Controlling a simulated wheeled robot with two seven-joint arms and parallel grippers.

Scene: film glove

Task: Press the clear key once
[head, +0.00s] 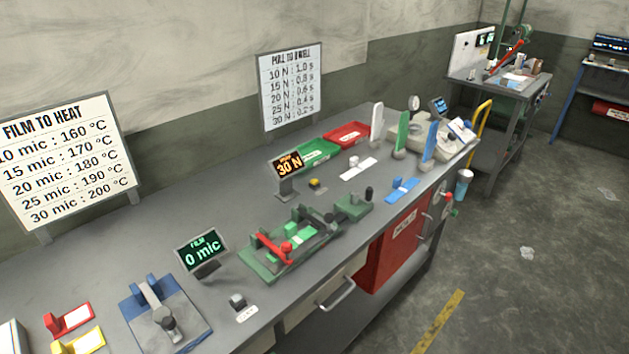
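A small dark key block with a grey top (238,301) sits on the bench in front of the film display. A small white label (247,314) lies beside it; its print is too small to read surely, so I cannot confirm it is the clear key. The film display (202,251) reads "0 mic" in green. Neither of my grippers shows in the head view.
A blue fixture with a lever (165,314) stands left of the key, a green clamp fixture (290,246) to its right. Green (314,152) and red (347,135) trays lie behind. Bench surface around the key is clear.

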